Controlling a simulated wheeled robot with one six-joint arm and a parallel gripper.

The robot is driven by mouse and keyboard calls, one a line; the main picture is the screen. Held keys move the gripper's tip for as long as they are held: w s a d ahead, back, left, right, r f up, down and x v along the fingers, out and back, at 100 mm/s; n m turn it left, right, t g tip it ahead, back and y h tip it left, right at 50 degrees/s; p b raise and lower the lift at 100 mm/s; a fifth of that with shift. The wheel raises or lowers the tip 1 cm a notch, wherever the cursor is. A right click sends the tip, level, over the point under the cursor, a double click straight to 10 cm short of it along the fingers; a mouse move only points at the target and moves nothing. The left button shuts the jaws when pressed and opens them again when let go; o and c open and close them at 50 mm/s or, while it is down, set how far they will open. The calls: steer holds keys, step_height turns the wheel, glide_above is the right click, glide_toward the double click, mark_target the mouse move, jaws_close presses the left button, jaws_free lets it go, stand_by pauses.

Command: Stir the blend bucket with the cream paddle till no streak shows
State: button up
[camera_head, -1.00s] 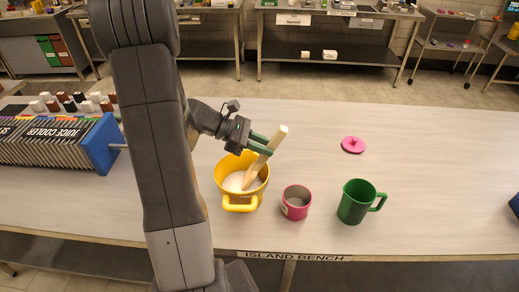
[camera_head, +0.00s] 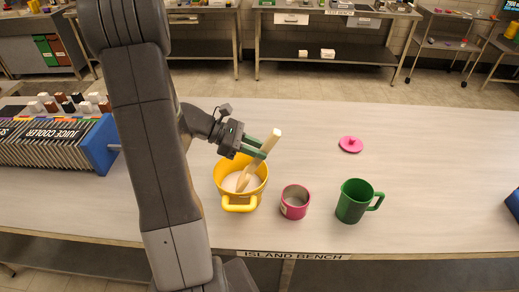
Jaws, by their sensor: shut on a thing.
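The yellow blend bucket (camera_head: 240,204) stands on the island bench with pale, whitish contents (camera_head: 233,182) inside. No clear streak can be made out at this size. My gripper (camera_head: 262,148) is above the bucket's far right rim, shut on the cream paddle (camera_head: 270,143). The paddle is tilted, its top leaning to the right and its lower end down in the bucket's contents. The very tip of the paddle is hidden in the contents.
A pink cup (camera_head: 295,203) stands close right of the bucket, and a green jug (camera_head: 355,201) further right. A pink lid (camera_head: 350,145) lies behind them. A blue-ended juice cooler (camera_head: 98,145) is at the left. The bench's right side is mostly clear.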

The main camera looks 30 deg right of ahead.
mark_target(269, 137)
stand_by(0.3)
steer(key=r+p, duration=0.1)
steer(key=d+r+p, duration=0.1)
steer(key=r, duration=0.1)
steer(key=s+r+p, duration=0.1)
steer(key=r, duration=0.1)
steer(key=shift+d+p, duration=0.35)
steer(key=shift+d, duration=0.05)
steer(key=shift+s+d+r+p, duration=0.1)
steer(key=shift+s+d+r, duration=0.35)
steer(key=shift+r, duration=0.75)
steer(key=shift+s+d+r+p, duration=0.2)
steer(key=shift+d+r, duration=0.4)
steer(key=shift+r, duration=0.65)
steer(key=shift+s+d+r+p, duration=0.1)
steer(key=shift+s+d+r, duration=0.35)
steer(key=shift+r, duration=0.75)
steer(key=shift+w, duration=0.1)
step_height(269, 137, up, 5)
